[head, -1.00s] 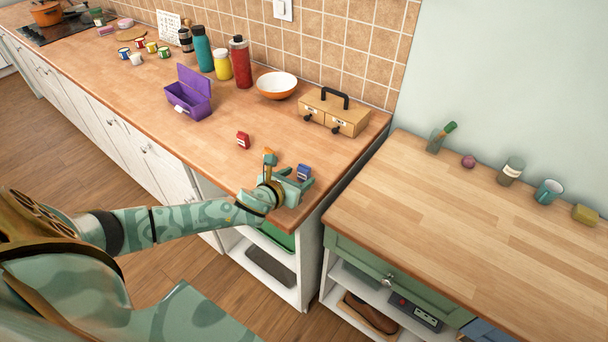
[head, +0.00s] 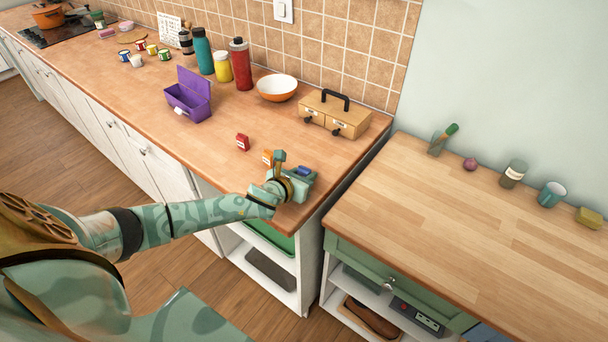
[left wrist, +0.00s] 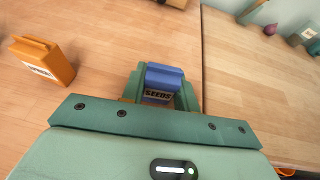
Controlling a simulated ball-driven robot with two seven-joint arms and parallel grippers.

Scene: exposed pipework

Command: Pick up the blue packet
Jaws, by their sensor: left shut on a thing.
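The blue packet (left wrist: 162,82), labelled "SEEDS", stands between the fingers of my left gripper (left wrist: 162,95) in the left wrist view. The fingers are shut on it from both sides. In the head view my left gripper (head: 298,176) is over the right end of the counter, and only the packet's blue top (head: 304,170) shows, the rest hidden by the gripper. I cannot tell whether the packet still touches the counter. My right gripper is not in view.
An orange packet (left wrist: 42,62) stands left of the gripper, and a red packet (head: 242,142) farther left. A wooden box with a handle (head: 335,113), a bowl (head: 277,87) and a purple box (head: 188,98) stand behind. The right worktop's (head: 450,220) middle is clear.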

